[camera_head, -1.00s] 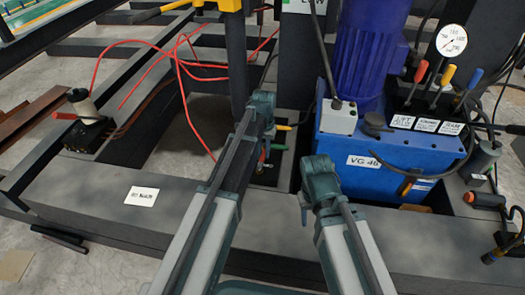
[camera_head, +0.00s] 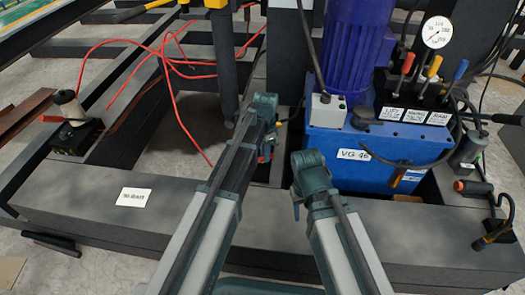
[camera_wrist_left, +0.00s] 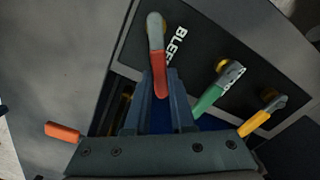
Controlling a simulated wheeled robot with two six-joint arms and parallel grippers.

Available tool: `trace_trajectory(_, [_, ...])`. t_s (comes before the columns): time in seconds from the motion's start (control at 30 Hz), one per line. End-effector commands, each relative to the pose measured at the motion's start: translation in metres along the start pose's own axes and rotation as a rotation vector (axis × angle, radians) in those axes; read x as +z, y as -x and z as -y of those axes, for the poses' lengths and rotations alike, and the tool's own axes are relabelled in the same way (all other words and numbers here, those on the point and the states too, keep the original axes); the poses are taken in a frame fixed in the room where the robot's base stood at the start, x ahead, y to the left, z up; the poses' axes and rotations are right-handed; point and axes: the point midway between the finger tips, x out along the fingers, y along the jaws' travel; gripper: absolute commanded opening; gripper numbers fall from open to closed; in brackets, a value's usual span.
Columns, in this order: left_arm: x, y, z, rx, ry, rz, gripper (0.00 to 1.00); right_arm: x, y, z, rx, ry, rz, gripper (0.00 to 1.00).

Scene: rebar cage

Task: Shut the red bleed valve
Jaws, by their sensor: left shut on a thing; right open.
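The red bleed valve's lever (camera_wrist_left: 159,72) shows in the left wrist view, next to lettering that reads "BLEE" and is partly covered. My left gripper (camera_wrist_left: 160,90) is shut on its red sleeve, one finger on each side. The lever's grey end reaches up past the fingertips to its pivot. My right gripper (camera_head: 308,178) is open and empty in front of the blue pump unit.
A green lever (camera_wrist_left: 213,92) and a yellow lever (camera_wrist_left: 263,115) sit close to the right of the red one. The blue tank (camera_head: 370,165) stands behind my right gripper. Red hoses (camera_head: 170,95) lie over the frame at left.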

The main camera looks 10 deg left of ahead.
Motion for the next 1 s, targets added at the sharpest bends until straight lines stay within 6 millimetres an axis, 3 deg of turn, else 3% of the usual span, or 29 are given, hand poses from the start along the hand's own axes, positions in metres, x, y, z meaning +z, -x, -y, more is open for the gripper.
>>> trace_trajectory(0.5, [0.006,0.0,-0.024,0.001,-0.424,0.0,0.0,0.0,0.0,0.0,0.0,0.0,0.0,0.5])
trace_trajectory(1.0, [0.01,0.0,-0.031,0.001,-0.588,0.0,0.0,0.0,0.0,0.0,0.0,0.0,0.0,0.5])
